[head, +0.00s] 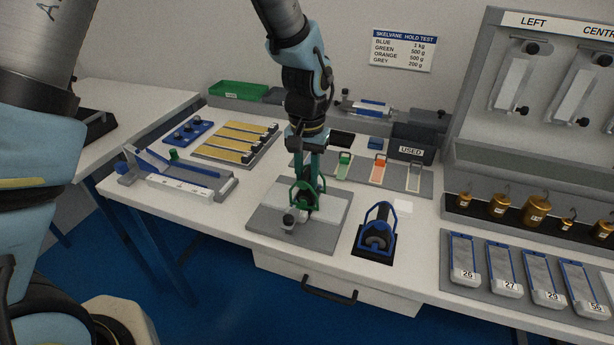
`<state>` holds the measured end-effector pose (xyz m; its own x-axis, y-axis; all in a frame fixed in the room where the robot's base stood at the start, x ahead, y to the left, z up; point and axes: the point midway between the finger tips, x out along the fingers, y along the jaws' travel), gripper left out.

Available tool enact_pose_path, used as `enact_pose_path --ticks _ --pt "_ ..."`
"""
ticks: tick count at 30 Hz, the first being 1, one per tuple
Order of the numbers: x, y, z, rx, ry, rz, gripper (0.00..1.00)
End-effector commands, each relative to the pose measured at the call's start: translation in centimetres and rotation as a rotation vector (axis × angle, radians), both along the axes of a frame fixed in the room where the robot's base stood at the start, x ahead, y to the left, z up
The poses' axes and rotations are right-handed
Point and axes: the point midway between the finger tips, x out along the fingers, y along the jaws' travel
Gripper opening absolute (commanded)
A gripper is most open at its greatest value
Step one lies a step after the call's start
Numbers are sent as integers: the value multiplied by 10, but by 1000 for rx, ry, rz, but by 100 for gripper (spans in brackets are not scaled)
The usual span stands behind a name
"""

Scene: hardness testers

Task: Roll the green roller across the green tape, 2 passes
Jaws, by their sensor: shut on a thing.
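My gripper (309,168) points straight down over the grey plate on the bench and is shut on the green roller (302,200). The roller's green frame stands upright between the fingers, with its dark wheel low at or just above the plate (262,219). I cannot tell whether the wheel touches. A pale panel lies on the plate, partly hidden by the roller. No green tape can be made out under the roller. A green-marked strip (344,160) lies in a grey holder behind the plate, beside an orange one (378,169) and a pale one (413,177).
A blue roller (376,233) stands on a black pad right of the plate. A blue-and-grey fixture (180,178) lies to the left. A dark USED bin (410,143) stands behind. Brass weights (500,205) and numbered blue-edged plates (505,267) are at the right.

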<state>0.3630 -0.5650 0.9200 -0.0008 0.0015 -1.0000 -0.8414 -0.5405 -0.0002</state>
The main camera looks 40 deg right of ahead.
Motion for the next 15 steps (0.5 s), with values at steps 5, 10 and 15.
enact_pose_path --ticks 5,10,15 --pt "0 -1 18 -3 -1 0 0" --pt "0 -1 30 -3 -1 0 0" --pt "0 -1 42 -3 -1 0 0"
